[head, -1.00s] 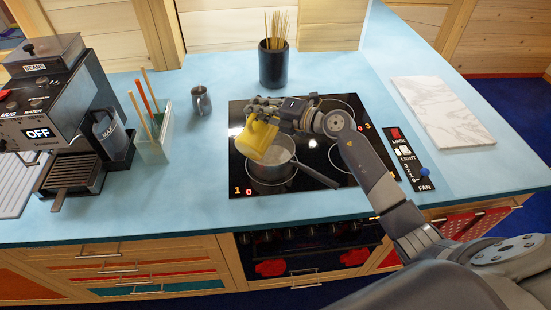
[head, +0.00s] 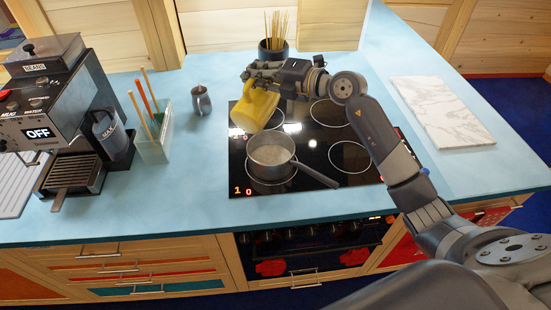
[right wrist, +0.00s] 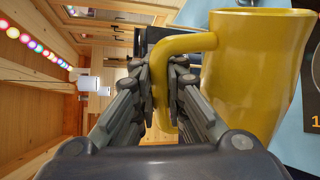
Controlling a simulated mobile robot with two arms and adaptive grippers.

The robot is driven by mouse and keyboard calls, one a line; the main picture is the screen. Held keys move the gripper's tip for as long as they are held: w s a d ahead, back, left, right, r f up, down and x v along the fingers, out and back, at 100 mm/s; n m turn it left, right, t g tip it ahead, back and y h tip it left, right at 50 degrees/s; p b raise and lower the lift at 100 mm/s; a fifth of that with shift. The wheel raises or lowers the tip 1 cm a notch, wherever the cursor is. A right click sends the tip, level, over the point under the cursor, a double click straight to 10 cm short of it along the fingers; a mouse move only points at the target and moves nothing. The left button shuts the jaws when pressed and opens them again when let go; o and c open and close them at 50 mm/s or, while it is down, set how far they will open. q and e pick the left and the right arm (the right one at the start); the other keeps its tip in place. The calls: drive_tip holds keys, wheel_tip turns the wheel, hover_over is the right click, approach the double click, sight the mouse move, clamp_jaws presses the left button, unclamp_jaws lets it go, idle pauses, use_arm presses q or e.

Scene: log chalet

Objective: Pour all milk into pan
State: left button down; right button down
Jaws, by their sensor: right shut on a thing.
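My right gripper (head: 262,76) is shut on the handle of a yellow jug (head: 255,108). The jug is held tilted above the stove, behind and a little left of the pan. In the right wrist view the fingers (right wrist: 168,85) close around the handle of the yellow jug (right wrist: 255,70). The grey pan (head: 270,163) stands on the front left burner with its handle pointing to the lower right. Pale whitish contents show in the pan. The inside of the jug is hidden. My left gripper is not in view.
The black stove top (head: 350,180) has other bare burners. A dark pot of sticks (head: 273,50) stands behind the jug. A small metal pitcher (head: 201,101), a glass holder with sticks (head: 152,140) and a coffee machine (head: 60,115) stand left. A marble board (head: 442,110) lies right.

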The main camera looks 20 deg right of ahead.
drive_tip(key=shift+r, duration=0.1)
drive_tip(key=shift+n+b, duration=0.45)
drive_tip(key=shift+n, duration=0.25)
drive_tip(key=n+b, duration=0.1)
drive_tip(key=n, duration=0.1)
drive_tip(key=n+t+b, duration=0.1)
drive_tip(key=n+b, duration=0.1)
drive_tip(key=n+h+b, duration=0.1)
drive_tip(key=n, duration=0.1)
drive_tip(key=shift+r+t+b, duration=0.25)
drive_tip(key=shift+t+b, duration=0.05)
drive_tip(key=shift+b, duration=0.05)
drive_tip(key=n+b, duration=0.2)
drive_tip(key=b, duration=0.1)
drive_tip(key=r+n+t+b, duration=0.1)
drive_tip(key=n+b, duration=0.2)
drive_tip(key=shift+n, duration=0.3)
drive_tip(key=shift+b, duration=0.5)
drive_tip(key=shift+r+n, duration=0.25)
drive_tip(key=shift+n, duration=0.25)
